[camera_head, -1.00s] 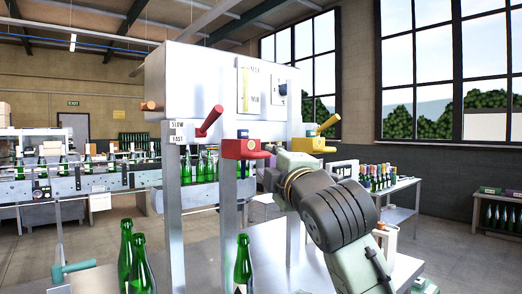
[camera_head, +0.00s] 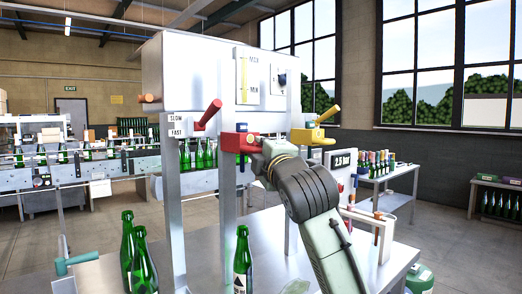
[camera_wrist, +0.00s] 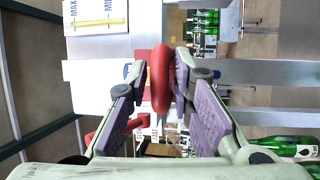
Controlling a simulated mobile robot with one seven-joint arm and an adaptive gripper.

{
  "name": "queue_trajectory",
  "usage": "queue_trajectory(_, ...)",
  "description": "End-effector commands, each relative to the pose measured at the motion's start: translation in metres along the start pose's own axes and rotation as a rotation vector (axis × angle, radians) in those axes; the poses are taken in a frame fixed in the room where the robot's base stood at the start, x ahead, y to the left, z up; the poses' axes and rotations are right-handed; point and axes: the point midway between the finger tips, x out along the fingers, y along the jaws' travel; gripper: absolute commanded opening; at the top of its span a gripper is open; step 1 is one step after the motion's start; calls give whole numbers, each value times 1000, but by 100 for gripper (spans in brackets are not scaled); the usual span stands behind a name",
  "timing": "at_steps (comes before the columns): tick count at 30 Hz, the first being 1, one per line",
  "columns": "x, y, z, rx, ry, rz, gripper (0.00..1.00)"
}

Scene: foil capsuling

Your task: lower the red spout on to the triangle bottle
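The red spout (camera_head: 236,143) sits on the front of the steel filling machine, partly hidden by my gripper in the head view. My gripper (camera_wrist: 161,65) is at the spout, its purple-padded fingers on either side of the red part (camera_wrist: 161,85). The fingers look spread, with a narrow gap at the red part; I see no clear grip. A green bottle (camera_head: 243,262) stands upright below the red spout, apart from it, with a dark mark low on its front. A marked green bottle (camera_wrist: 285,145) also shows at the right of the wrist view.
A yellow spout (camera_head: 312,135) is to the right of the red one. A red lever (camera_head: 208,115) sticks out at the left. Steel posts (camera_head: 228,220) flank the bottle's place. Two green bottles (camera_head: 138,260) stand at the left on the table.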

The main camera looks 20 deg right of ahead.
Motion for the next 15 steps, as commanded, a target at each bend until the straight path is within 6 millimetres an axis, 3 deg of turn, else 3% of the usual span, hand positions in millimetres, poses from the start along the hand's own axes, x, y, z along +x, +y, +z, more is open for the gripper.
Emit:
queue_trajectory(8,0,1,0,0,0,2,0)
queue_trajectory(15,0,2,0,-1,0,4,0)
